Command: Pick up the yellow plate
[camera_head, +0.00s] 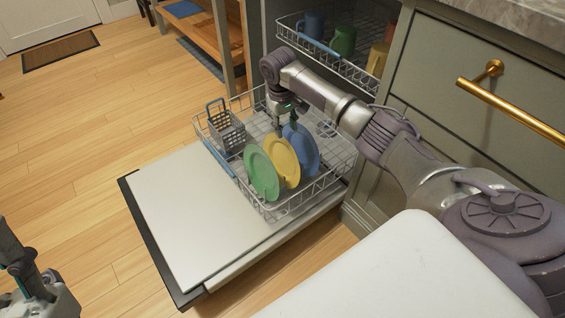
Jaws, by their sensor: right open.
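The yellow plate (282,158) stands upright in the lower dishwasher rack (205,135). It is between a green plate (262,174) in front and a blue plate (303,148) behind. My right gripper (282,122) is open and points down at the back upper edges of the yellow and blue plates. Its fingertips are small and partly hidden, so I cannot tell whether they touch a plate. Part of my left gripper (28,282) shows at the lower left edge, far from the rack; its jaws are unclear.
The open dishwasher door (195,220) lies flat under the rack. A grey cutlery basket (225,130) stands at the rack's left. The upper rack (330,65) holds several cups. A drawer with a gold handle (510,110) is at right.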

